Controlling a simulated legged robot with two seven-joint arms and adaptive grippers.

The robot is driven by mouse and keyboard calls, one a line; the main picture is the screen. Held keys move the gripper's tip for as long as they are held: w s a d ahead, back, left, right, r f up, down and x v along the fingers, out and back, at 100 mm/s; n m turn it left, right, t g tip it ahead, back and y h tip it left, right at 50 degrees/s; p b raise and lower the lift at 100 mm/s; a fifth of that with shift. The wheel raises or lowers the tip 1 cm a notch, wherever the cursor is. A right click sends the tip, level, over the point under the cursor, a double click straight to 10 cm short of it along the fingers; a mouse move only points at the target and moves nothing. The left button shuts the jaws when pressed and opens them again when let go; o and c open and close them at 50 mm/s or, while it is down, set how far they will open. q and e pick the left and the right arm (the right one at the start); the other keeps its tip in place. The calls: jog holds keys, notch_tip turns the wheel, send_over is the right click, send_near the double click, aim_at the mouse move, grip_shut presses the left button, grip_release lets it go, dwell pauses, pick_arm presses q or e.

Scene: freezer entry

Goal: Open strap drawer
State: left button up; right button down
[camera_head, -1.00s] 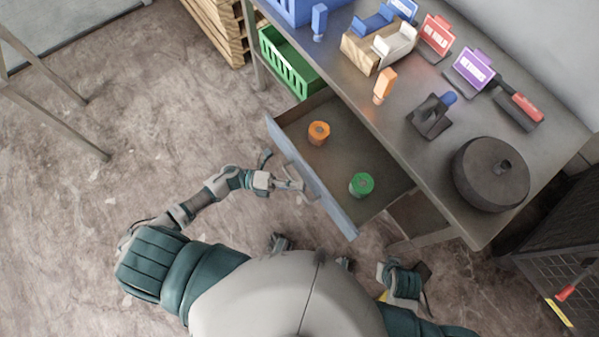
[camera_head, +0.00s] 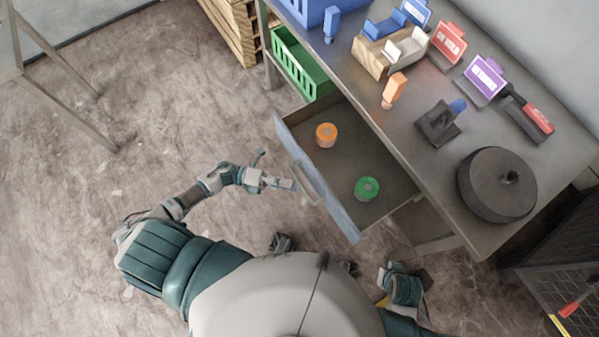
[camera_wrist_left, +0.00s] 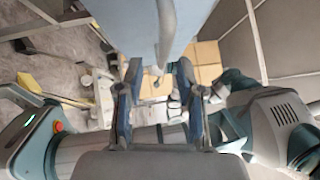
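The drawer (camera_head: 350,217) under the metal table is pulled out, with a blue-grey front and a bar handle (camera_head: 305,183). An orange roll (camera_head: 326,135) and a green roll (camera_head: 367,188) sit inside it. My left gripper (camera_head: 291,184) is just outside the drawer front, near the handle and seemingly clear of it. In the left wrist view its two fingers (camera_wrist_left: 158,95) are apart with nothing between them, and the drawer front (camera_wrist_left: 135,25) is above them. My right gripper (camera_head: 425,278) is low at the right, too small and partly hidden to read.
The tabletop (camera_head: 420,165) holds a black round object (camera_head: 496,185), signs and small holders. A green crate (camera_head: 300,65) is left of the drawer, beside wooden pallets (camera_head: 232,28). A dark mesh cage (camera_head: 560,265) stands at the right.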

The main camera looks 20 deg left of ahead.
pick_arm(q)
jog(key=s+a+f, duration=0.1)
jog(key=a, duration=0.6)
dwell(0.3)
